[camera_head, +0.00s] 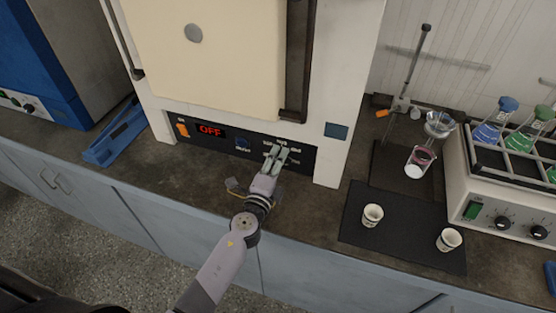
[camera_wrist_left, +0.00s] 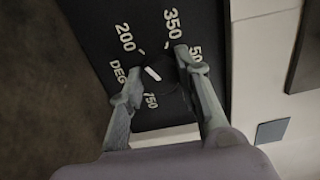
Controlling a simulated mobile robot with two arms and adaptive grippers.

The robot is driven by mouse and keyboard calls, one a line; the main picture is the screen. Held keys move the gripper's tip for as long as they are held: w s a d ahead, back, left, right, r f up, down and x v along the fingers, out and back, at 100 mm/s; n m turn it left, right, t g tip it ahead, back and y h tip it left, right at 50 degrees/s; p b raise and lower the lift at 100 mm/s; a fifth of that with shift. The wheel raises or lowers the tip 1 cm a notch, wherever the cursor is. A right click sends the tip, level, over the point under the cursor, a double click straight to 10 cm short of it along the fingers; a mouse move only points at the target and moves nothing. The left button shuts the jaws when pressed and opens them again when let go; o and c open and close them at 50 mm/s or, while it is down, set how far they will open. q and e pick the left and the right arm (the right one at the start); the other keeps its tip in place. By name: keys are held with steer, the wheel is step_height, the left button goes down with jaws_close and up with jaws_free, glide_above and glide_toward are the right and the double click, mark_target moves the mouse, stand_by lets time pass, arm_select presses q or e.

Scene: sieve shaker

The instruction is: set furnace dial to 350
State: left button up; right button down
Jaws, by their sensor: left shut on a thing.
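The furnace (camera_head: 335,100) stands on the bench, with a black control panel (camera_head: 228,142) along its lower front. Its red display (camera_head: 210,130) reads OFF. My left gripper (camera_head: 275,152) reaches the right part of this panel and mostly hides the dial there. In the left wrist view, my left gripper (camera_wrist_left: 158,68) is shut on the black dial (camera_wrist_left: 153,73), a finger on each side. The dial's white mark lies slanted. Labels 200, 350 and 750 surround it, with another partly hidden by a finger. My right gripper is not in view.
An orange switch (camera_head: 182,129) is at the panel's left. A blue tool (camera_head: 115,132) lies left of the furnace. Two paper cups (camera_head: 372,215) (camera_head: 449,239) stand on a black mat (camera_head: 405,228). A shaker with flasks (camera_head: 495,205) is at right.

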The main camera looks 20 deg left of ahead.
arm_select(q)
steer(key=m, duration=0.6)
steer(key=m+p, duration=0.1)
steer(key=m, duration=0.4)
stand_by(0.3)
steer(key=shift+m, duration=0.3)
steer(key=o, duration=1.1)
steer(key=shift+o, duration=0.2)
steer(key=shift+s, duration=0.1)
